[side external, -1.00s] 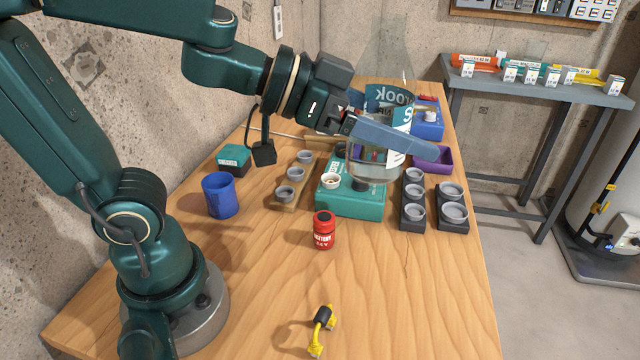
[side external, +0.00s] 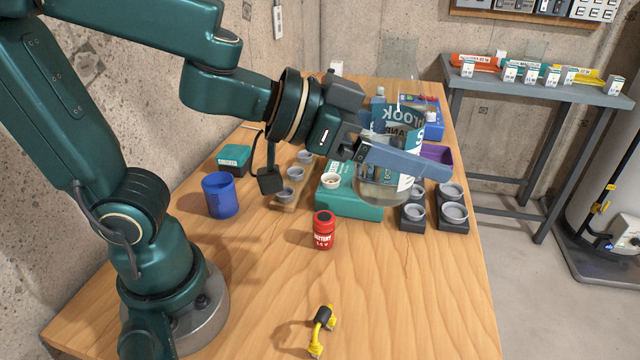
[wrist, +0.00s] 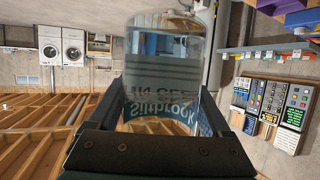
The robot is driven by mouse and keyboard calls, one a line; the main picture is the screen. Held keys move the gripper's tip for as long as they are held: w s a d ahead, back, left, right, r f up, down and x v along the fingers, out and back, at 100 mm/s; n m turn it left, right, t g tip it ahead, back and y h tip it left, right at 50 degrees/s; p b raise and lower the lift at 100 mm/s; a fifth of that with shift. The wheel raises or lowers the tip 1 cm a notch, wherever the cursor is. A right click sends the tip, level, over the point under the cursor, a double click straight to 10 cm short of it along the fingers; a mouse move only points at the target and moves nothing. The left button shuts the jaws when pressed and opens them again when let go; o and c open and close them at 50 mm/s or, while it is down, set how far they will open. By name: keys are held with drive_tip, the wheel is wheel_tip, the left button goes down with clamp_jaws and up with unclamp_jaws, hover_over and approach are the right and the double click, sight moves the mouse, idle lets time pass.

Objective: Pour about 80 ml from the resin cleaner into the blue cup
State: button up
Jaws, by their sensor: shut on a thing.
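My gripper (side external: 392,163) is shut on a clear glass flask with a printed label, the resin cleaner (side external: 385,188). It holds the flask upright or nearly so, above the teal device; whether the base touches anything is hard to tell. The flask also fills the middle of the wrist view (wrist: 165,70), between the two fingers. Some clear liquid seems to lie in its bottom. The blue cup (side external: 220,196) stands upright on the table at the left, well apart from the flask. Its inside is mostly hidden.
A teal device (side external: 350,204) is below the flask. Grey cup racks (side external: 452,217) stand right of it, a small cup rack to its left. A teal box (side external: 234,157) stands behind the blue cup. The front table is mostly clear.

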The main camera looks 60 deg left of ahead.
drive_tip(key=shift+s+d+f+y, duration=0.1)
drive_tip(key=shift+s+f+y, duration=0.05)
drive_tip(key=shift+f+y, duration=0.2)
drive_tip(key=shift+s+a+f+n+y, duration=0.1)
drive_tip(key=shift+a+f+n+y, duration=0.15)
drive_tip(key=shift+a+n+y, duration=0.35)
drive_tip(key=a+f+n+y, duration=0.2)
drive_tip(key=a+n+y, duration=0.6)
drive_tip(key=n+g+y, duration=0.8)
drive_tip(key=n+g, duration=1.1)
approach(221, 196)
drive_tip(key=s+a, duration=0.1)
drive_tip(key=a, duration=0.1)
drive_tip(key=s+a, duration=0.1)
drive_tip(key=s, duration=0.1)
drive_tip(key=shift+s+a+r, duration=0.2)
drive_tip(key=shift+a+r, duration=0.15)
drive_tip(key=shift+a, duration=0.05)
drive_tip(key=shift+d+h, duration=0.1)
drive_tip(key=shift+h, duration=0.45)
